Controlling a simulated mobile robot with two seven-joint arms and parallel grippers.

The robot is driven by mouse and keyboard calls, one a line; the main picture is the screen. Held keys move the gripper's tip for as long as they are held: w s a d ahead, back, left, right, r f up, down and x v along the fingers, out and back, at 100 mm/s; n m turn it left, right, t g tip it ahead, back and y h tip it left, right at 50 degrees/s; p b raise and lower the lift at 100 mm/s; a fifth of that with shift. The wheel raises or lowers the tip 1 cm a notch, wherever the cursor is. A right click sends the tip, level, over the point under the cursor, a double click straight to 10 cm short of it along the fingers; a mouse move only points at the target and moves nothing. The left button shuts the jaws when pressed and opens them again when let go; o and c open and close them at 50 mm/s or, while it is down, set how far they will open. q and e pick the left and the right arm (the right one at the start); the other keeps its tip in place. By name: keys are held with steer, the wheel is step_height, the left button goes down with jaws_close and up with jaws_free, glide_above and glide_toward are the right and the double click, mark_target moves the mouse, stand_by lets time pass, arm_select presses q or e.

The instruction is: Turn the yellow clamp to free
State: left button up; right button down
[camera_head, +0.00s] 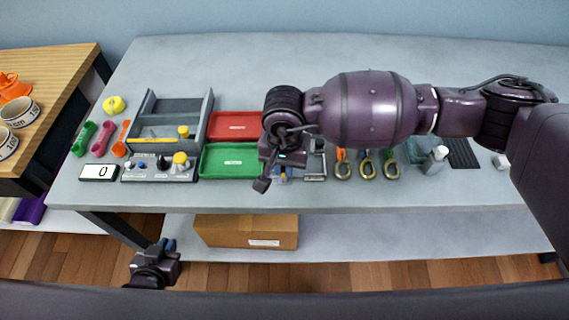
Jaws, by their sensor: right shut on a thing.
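No part that I can surely call the yellow clamp shows. My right gripper (270,176) reaches down at the table's front, just right of the green tray. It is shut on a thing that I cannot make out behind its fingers. A grey metal fixture (316,165) with some blue beside it sits right of the gripper, partly covered by my arm. Three straps with brass rings (367,169), orange, blue and green, stand to the right of it. My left gripper (166,245) hangs low in front of the table, away from everything; its jaw opening is unclear.
Left of my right gripper are a green tray (228,162), a red tray (234,126), a control box with a yellow knob (180,158) and a grey stand with a yellow block (184,131). The table's back is clear.

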mark_target(284, 168)
steer(key=m, duration=0.3)
steer(key=shift+m, duration=0.4)
steer(key=m, duration=0.3)
steer(key=shift+m, duration=0.3)
steer(key=m, duration=0.4)
steer(key=shift+m+p, duration=0.55)
steer(key=shift+m, duration=1.45)
steer(key=c, duration=1.2)
jaws_free()
step_height(284, 168, up, 11)
steer(key=shift+f, duration=0.1)
